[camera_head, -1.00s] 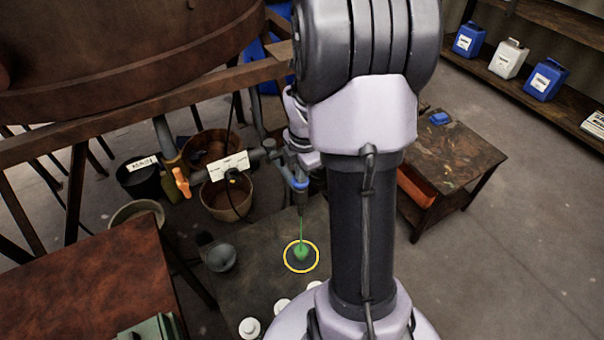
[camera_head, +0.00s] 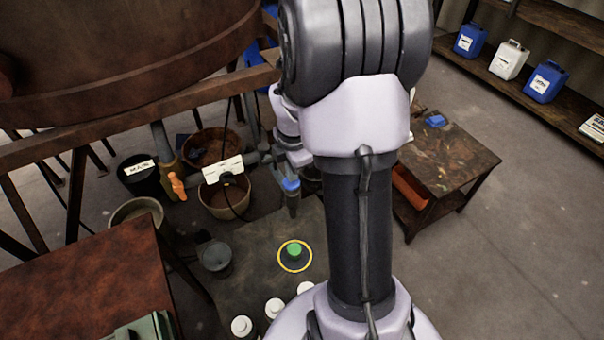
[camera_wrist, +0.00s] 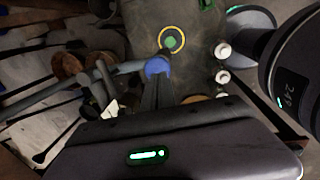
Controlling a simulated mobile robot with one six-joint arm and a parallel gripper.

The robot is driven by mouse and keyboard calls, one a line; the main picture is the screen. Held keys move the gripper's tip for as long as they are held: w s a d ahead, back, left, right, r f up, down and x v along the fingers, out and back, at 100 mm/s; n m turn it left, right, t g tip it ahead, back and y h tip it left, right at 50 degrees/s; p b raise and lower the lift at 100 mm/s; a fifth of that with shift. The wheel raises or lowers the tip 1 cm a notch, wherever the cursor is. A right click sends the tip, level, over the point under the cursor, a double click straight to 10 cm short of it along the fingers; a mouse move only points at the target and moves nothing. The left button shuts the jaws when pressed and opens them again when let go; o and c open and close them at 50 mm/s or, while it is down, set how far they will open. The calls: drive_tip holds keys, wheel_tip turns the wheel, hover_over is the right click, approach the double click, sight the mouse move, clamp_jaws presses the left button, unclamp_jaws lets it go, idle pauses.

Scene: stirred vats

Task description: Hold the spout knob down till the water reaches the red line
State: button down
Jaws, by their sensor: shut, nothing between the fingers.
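The blue spout knob (camera_head: 291,184) sits at the end of a grey pipe, above a dark downward spout. It also shows in the wrist view (camera_wrist: 157,66). My gripper (camera_wrist: 157,84) is shut and empty, with its dark fingers lined up over the knob in the wrist view; whether they touch it I cannot tell. In the head view my arm mostly hides the gripper. Below the spout is a green patch, seemingly the water (camera_head: 294,249), inside a yellow ring (camera_head: 294,270); the wrist view shows both. No stream falls from the spout. I cannot make out a red line.
Several white-capped bottles (camera_head: 241,326) and a grey cup (camera_head: 216,258) stand near the ring. A large brown vat (camera_head: 120,60) is at upper left. A side table (camera_head: 455,150) stands at right.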

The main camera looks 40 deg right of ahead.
wheel_tip(320, 180, up, 10)
drive_tip(key=s+p, duration=0.1)
drive_tip(key=p, duration=0.2)
drive_tip(key=shift+a+r, duration=0.15)
drive_tip(key=shift+a, duration=0.05)
drive_tip(key=shift+s, duration=0.1)
drive_tip(key=s+a+r+m+t+y+b, duration=0.1)
drive_tip(key=s+a+r+m+b, duration=0.1)
drive_tip(key=s+a+m, duration=0.2)
drive_tip(key=s+a+r+m+t+b, duration=0.2)
drive_tip(key=s+a+m, duration=0.3)
drive_tip(key=a+m, duration=0.4)
drive_tip(key=s+a+r+m+t+y+b, duration=0.1)
drive_tip(key=s+a+m, duration=0.3)
drive_tip(key=a, duration=0.7)
drive_tip(key=r+m+b, duration=0.1)
drive_tip(key=m, duration=0.1)
drive_tip(key=shift+s+a+m+y, duration=0.3)
drive_tip(key=shift+s+a, duration=0.1)
